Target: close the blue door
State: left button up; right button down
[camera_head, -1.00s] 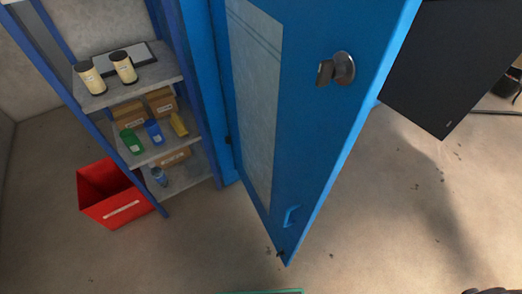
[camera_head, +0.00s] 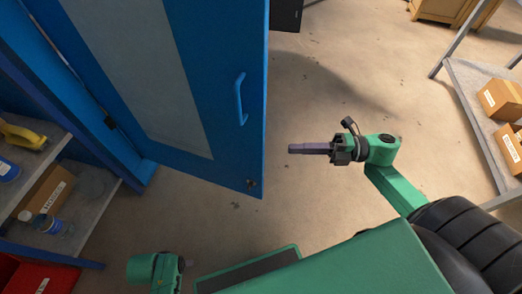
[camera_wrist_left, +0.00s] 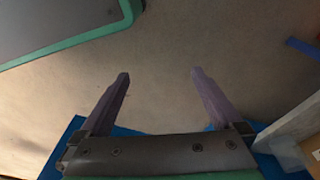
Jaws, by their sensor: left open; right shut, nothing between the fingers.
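The blue door (camera_head: 222,60) stands open in the head view, with a grey inset panel (camera_head: 145,65) and a blue bar handle (camera_head: 239,98). Its hinge side is at the left, by the blue shelf frame. My right gripper (camera_head: 291,149) is shut and empty, to the right of the door's free edge and apart from it, pointing left. My left arm shows at the bottom left of the head view, but its fingers are not seen there. In the left wrist view my left gripper (camera_wrist_left: 160,74) is open and empty above the floor.
Shelves at the left hold a yellow item (camera_head: 22,136), a cardboard box (camera_head: 45,192) and a blue-labelled bottle (camera_head: 50,224). A red bin (camera_head: 35,275) is at the bottom left. A grey rack (camera_head: 470,85) with boxes stands at the right.

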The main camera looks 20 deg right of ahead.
send_over(261, 144)
jog(key=s+a, duration=0.1)
jog(key=s, duration=0.3)
pick_arm(q)
jog(key=shift+w+d+r+b, duration=0.2)
jog(key=shift+w+r, duration=0.05)
jog(key=shift+r, duration=0.3)
jog(key=shift+w+d+r+b, duration=0.15)
jog(key=shift+w+r+b, duration=0.05)
jog(key=shift+r, duration=0.35)
pick_arm(e)
jog(key=shift+w+d, duration=1)
jog(key=shift+w, duration=0.15)
